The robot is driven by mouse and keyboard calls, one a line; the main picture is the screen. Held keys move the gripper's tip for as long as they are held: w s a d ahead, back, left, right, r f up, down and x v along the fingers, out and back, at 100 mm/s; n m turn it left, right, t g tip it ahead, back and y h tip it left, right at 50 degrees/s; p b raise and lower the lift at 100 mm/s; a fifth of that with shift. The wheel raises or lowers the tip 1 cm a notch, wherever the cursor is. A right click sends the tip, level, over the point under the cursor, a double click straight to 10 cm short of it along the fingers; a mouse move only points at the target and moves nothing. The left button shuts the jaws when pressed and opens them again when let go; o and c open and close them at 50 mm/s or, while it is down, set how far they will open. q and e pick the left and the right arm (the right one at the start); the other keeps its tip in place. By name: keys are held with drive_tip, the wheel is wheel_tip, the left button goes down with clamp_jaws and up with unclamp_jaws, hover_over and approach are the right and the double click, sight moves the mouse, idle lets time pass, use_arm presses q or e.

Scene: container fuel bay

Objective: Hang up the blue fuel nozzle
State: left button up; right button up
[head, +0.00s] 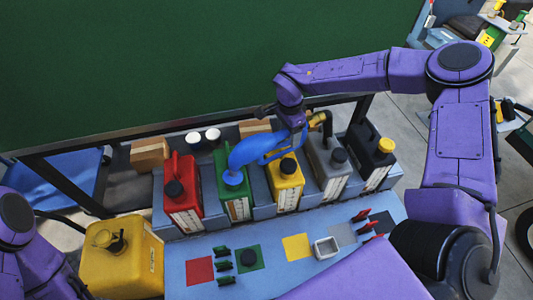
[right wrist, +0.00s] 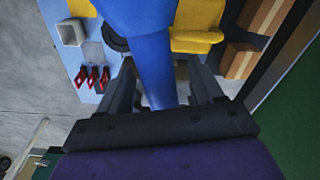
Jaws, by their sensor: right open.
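The blue fuel nozzle (head: 258,149) is in the middle of the head view, above the row of fuel cans. Its left end bends down over the top of the green can (head: 222,160); I cannot tell whether it sits in the can's opening. My right gripper (head: 284,122) is at the nozzle's right part. In the right wrist view, a blue length of the nozzle (right wrist: 155,65) lies between the two open fingers of my right gripper (right wrist: 165,85), with gaps beside it. My left gripper is out of view; only part of my left arm shows.
Red (head: 182,190), yellow (head: 286,185), grey (head: 328,165) and black (head: 372,152) cans stand in the row on a blue bench (head: 200,248). A yellow-and-black nozzle (head: 318,120) is just right of the blue one. A large yellow can (head: 125,262) stands front left. A green wall (head: 170,60) rises behind.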

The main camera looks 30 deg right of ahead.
clamp_jaws()
wheel_tip(320, 180, up, 9)
drive_tip(key=p, duration=0.8)
drive_tip(key=shift+p, duration=0.3)
drive_tip(key=shift+r, duration=1.3)
